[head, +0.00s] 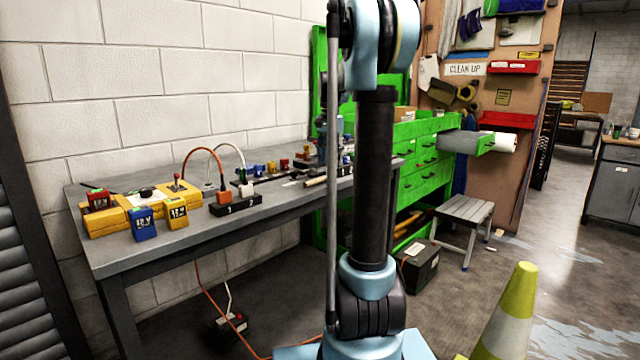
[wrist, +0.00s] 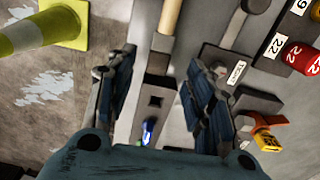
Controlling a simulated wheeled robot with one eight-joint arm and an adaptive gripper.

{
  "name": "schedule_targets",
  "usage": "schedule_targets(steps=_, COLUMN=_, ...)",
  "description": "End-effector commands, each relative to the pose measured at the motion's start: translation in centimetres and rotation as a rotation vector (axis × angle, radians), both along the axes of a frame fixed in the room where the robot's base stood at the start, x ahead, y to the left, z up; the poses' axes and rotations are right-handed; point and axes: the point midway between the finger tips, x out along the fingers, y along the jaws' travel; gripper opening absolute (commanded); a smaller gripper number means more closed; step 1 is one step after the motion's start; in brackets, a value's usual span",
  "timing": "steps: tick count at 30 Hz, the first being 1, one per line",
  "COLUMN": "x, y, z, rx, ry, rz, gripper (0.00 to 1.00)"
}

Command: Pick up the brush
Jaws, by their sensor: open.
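I cannot make out the brush for certain. In the wrist view, a light wooden handle (wrist: 171,18) runs in from the top edge, on the grey workbench, and leads down to a dark part between my fingers. It may be the brush or another tool. My gripper (wrist: 161,65) is open, its two dark blue fingers either side of that dark part, with nothing visibly held. A small blue and white item (wrist: 148,130) shows lower between the fingers. In the head view my arm hides much of the bench's far end, where a light wooden stick (head: 316,182) lies.
The workbench (head: 130,255) stands along the white wall, with yellow, blue and red battery blocks (head: 142,222) on its near end. A green drawer cabinet (head: 425,170) stands beyond. A traffic cone (head: 508,310) and a grey stool (head: 464,210) stand on the floor at right.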

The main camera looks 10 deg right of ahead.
Motion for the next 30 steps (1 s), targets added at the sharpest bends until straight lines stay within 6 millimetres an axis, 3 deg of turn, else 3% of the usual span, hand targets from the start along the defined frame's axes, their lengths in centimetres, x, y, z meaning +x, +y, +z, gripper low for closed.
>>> schedule_targets(steps=5, x=0.0, y=-0.1, z=-1.0, rx=0.0, ry=0.0, rz=0.0, gripper=0.48)
schedule_targets(steps=15, x=0.0, y=-0.2, z=-5.0, rx=0.0, ry=0.0, rz=0.0, gripper=0.48)
schedule_targets(steps=24, x=0.0, y=-0.2, z=-5.5, rx=0.0, ry=0.0, rz=0.0, gripper=0.48)
schedule_targets(steps=26, x=0.0, y=-0.2, z=-5.4, rx=0.0, ry=0.0, rz=0.0, gripper=0.37)
schedule_targets(steps=30, x=0.0, y=-0.2, z=-5.4, rx=0.0, ry=0.0, rz=0.0, gripper=0.05)
